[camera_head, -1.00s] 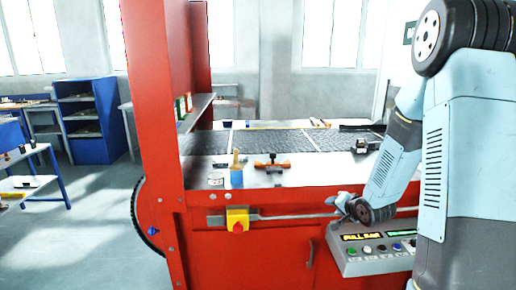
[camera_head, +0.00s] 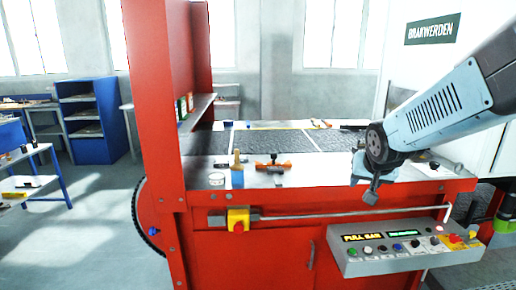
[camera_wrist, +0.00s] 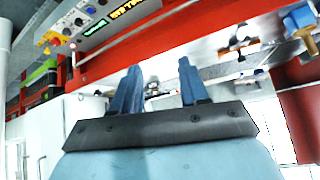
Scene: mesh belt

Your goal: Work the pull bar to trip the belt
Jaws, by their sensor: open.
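The pull bar (camera_head: 340,215) is a thin grey rod running along the red machine's front, below the table edge. The dark mesh belt (camera_head: 270,140) lies on the table behind.
A control panel (camera_head: 410,252) with a lit "PULL BAR" display and several buttons juts out below the bar. A red post (camera_head: 155,120) rises at left.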

